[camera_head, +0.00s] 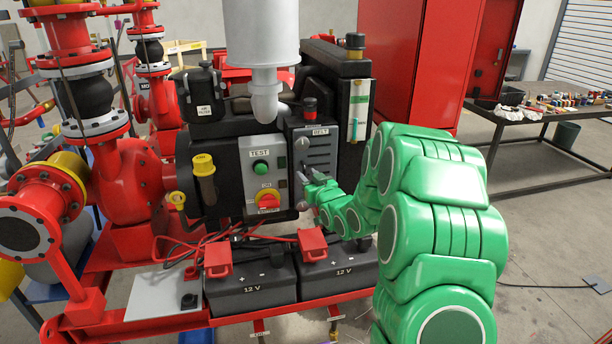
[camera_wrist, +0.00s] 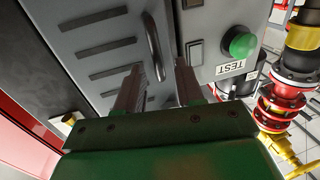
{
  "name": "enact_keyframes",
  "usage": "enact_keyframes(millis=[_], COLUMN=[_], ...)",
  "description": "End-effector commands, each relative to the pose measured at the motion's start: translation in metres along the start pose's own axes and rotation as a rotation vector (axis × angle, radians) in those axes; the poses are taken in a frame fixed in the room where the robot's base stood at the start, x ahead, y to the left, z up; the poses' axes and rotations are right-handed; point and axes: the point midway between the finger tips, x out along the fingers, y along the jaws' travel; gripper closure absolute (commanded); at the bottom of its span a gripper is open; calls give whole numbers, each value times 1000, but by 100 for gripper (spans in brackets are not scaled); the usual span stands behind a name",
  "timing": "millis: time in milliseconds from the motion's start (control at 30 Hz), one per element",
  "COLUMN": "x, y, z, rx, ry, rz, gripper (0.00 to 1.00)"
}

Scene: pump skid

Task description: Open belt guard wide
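The belt guard (camera_head: 318,150) is a grey slotted panel under a BELT label on the dark machine. It looks closed, lying about flush with the housing. In the wrist view the guard (camera_wrist: 92,50) fills the upper left, with its slots and a curved metal bar handle (camera_wrist: 152,42). My gripper (camera_head: 312,177) is in front of the guard's lower left part. In the wrist view my gripper (camera_wrist: 158,78) has its fingers apart, with the handle's near end between them. I cannot tell whether either finger touches the handle. My gripper partly hides the guard's lower part.
Two 12 V batteries (camera_head: 343,274) stand below. A white exhaust pipe (camera_head: 262,40) hangs above. Open floor lies to the right, before a table (camera_head: 560,112).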

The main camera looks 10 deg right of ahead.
Motion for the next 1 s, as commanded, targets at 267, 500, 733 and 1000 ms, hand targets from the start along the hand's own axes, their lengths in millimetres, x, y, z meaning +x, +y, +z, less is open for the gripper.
enact_keyframes(millis=[267, 500, 733, 1000], x=[15, 16, 15, 15], y=[0, 0, 0, 0], z=[0, 0, 0, 0], rx=[-1, 0, 0, -1], ry=[-1, -1, -1, -1], rz=[1, 1, 1, 1], gripper=[63, 63, 93, 100])
